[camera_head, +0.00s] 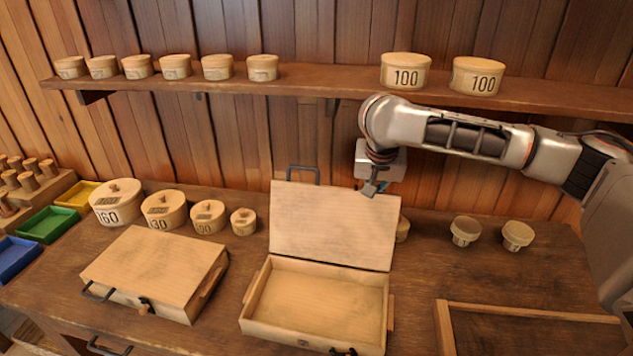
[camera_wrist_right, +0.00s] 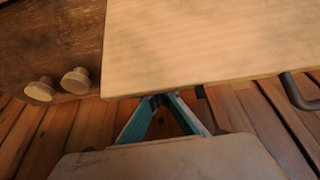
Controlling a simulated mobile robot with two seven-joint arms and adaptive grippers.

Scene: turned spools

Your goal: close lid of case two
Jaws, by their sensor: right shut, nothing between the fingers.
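An open wooden case (camera_head: 318,305) sits on the middle of the bench, its tray empty. Its lid (camera_head: 330,228) stands up at the back, leaning slightly backward, with a dark handle (camera_head: 303,174) on its top edge. The lid also shows large in the right wrist view (camera_wrist_right: 210,45). My right gripper (camera_head: 371,189) is shut and empty at the lid's top edge, near its right corner. In the wrist view its fingers (camera_wrist_right: 158,102) meet right at the lid's edge; I cannot tell whether they touch it. My left gripper is not in view.
A closed wooden case (camera_head: 155,268) lies to the left. Round lidded boxes (camera_head: 115,203) stand behind it. Two small turned pieces (camera_head: 466,231) stand to the right, behind a framed tray (camera_head: 530,312). A shelf (camera_head: 330,82) with tubs runs along the back wall.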

